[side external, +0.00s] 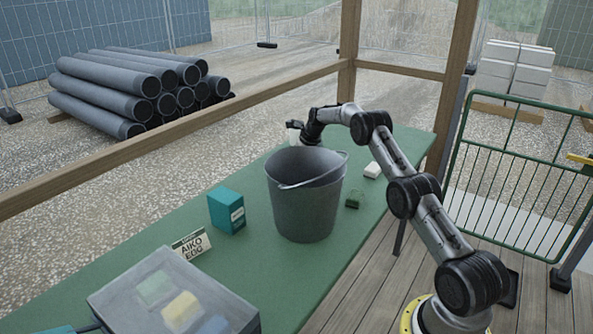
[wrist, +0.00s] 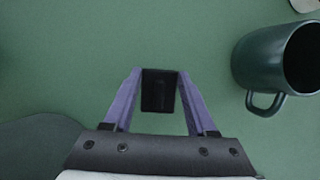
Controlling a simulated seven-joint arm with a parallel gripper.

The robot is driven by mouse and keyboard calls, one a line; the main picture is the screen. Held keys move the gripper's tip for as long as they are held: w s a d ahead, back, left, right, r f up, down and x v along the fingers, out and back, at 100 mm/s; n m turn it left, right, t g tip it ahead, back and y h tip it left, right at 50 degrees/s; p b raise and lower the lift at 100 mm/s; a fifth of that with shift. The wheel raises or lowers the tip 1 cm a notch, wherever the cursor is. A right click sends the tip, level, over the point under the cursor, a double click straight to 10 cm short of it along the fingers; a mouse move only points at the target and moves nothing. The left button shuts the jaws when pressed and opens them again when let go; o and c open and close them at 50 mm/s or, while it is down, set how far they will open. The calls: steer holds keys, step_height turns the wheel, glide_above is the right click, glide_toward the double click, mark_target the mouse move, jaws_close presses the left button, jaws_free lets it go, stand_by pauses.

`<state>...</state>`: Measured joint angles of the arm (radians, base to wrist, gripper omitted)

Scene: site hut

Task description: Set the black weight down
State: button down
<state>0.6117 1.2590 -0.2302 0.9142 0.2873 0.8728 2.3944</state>
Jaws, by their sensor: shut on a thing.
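The black weight (wrist: 159,92) is a small dark block between the purple fingers of my gripper (wrist: 160,74) in the wrist view. The fingers are shut on its left and right sides. Green table top shows around it. I cannot tell whether the weight touches the table or hangs above it. In the side external view my arm reaches over the far part of the table, behind the grey bucket (side external: 305,205). The bucket hides the fingers and the weight there.
Clear table lies left of the weight.

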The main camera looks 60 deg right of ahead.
steer(key=shift+w+f, duration=0.1)
steer(key=shift+f, duration=0.7)
steer(key=shift+f, duration=0.15)
steer(key=shift+c, duration=1)
jaws_free()
steer(key=shift+f, duration=0.1)
steer(key=v, duration=1.2)
